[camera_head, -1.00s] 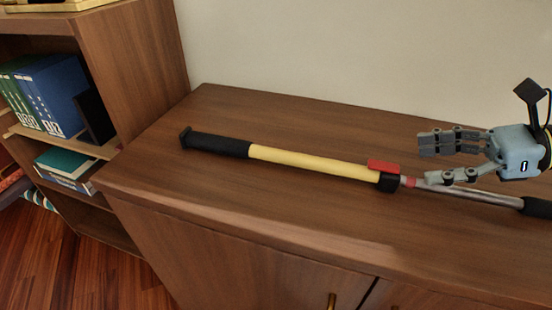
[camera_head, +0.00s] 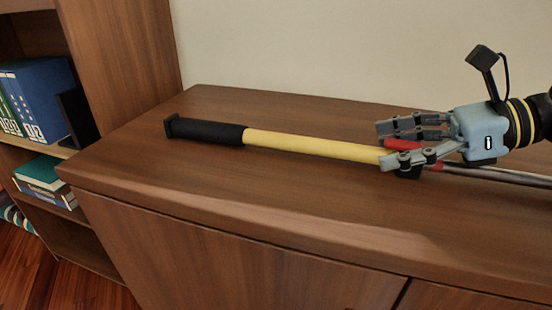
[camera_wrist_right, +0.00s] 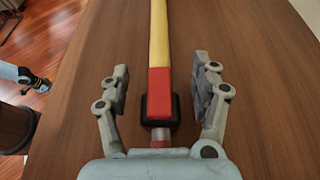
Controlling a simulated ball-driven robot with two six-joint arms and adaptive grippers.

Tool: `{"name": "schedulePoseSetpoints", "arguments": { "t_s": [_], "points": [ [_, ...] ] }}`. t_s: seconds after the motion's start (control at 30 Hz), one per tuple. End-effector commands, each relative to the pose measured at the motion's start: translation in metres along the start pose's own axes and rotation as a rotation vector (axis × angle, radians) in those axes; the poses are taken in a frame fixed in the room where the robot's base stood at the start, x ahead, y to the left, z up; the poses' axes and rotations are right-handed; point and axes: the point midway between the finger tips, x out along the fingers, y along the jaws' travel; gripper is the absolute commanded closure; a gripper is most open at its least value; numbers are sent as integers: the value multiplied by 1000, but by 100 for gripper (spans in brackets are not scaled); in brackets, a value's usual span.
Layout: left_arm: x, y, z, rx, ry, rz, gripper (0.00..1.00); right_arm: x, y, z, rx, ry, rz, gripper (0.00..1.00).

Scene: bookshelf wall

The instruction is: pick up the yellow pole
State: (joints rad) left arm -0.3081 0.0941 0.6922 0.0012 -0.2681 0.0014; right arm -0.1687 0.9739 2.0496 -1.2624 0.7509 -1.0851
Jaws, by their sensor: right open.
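The yellow pole (camera_head: 315,146) lies on the wooden cabinet top, with a black grip at its left end, a red clip (camera_head: 402,144) and a thin silver shaft to the right. My right gripper (camera_head: 380,145) is low at the clip end of the yellow part, its fingers pointing left. In the right wrist view the pole (camera_wrist_right: 159,35) runs between the spread fingers of the open gripper (camera_wrist_right: 161,68), with a gap on each side. A light-blue and black part (camera_wrist_right: 30,78) at the left edge there may be my left arm; its fingers cannot be made out.
The cabinet top (camera_head: 230,190) is otherwise clear. A wall (camera_head: 330,50) stands behind it. A bookshelf (camera_head: 125,60) with blue binders (camera_head: 45,95) and books stands at the left. Wood floor shows in front of the cabinet.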

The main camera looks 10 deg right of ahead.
Motion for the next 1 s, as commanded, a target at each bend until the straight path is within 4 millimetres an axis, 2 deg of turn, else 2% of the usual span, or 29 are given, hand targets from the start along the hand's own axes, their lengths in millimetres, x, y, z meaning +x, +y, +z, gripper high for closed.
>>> {"name": "schedulePoseSetpoints", "arguments": {
  "t_s": [0.03, 0.33, 0.8, 1.0],
  "points": [
    [4, 0, 2, 0, -5, 0, 41, 3, 0, -2, -1, -1, 1, 37],
    [3, 0, 0, 1, -6, -1, 41, 4, 0, 2, -1, -1, 0, 38],
    [3, -1, 0, 1, -6, -1, 41, 4, 0, 1, 0, -1, 0, 99],
    [3, 0, 0, 1, -6, -1, 41, 4, 0, 1, 0, -1, 0, 100]
  ]
}}
